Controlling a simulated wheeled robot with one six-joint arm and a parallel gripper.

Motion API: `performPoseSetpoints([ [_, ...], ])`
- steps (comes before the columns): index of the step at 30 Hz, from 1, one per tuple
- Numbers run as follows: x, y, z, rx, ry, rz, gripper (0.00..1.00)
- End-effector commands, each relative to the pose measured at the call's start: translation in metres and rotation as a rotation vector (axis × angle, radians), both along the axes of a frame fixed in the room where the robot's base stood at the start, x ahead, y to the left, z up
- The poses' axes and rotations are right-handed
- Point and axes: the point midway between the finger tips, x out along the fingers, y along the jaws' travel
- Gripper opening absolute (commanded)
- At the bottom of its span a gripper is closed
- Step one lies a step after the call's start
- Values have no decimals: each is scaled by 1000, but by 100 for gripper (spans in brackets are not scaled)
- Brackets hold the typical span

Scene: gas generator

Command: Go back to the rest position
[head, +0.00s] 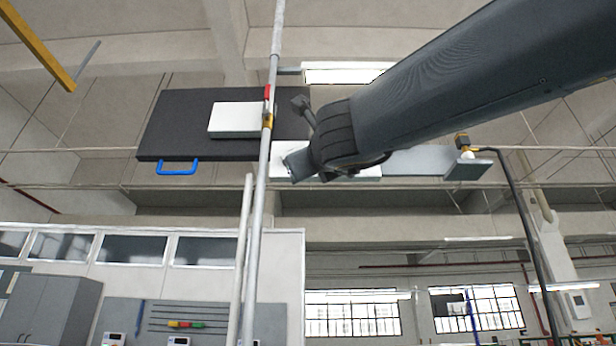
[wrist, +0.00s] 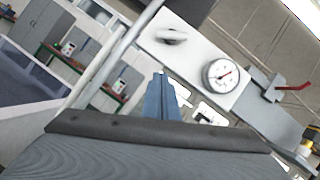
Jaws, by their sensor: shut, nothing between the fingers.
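My gripper shows in the wrist view (wrist: 163,98) as blue-grey fingers held together with nothing between them. In that view it points toward a white panel (wrist: 190,58) with a round gauge (wrist: 222,75) and a dark knob (wrist: 170,38). In the head view my arm comes in from the upper right, and its end overlaps a pale panel (head: 366,172). The fingertips are hard to make out there. I cannot tell the exact gap between the gripper and the panel.
A vertical pipe (head: 262,170) with a red valve handle (head: 267,91) stands left of my arm's end. Behind it hangs a dark board (head: 185,125) with a white box (head: 234,119) and a blue handle (head: 177,170). A black hose (head: 520,210) hangs at the right.

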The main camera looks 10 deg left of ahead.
Motion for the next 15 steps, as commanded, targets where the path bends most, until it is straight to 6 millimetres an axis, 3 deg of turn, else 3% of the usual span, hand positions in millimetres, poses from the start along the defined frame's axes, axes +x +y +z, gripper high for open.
performPoseSetpoints([
  [11, 0, 0, 0, 0, 0, 0, 0],
  [15, 5, 5, -14, -66, -8, -7, 0],
])
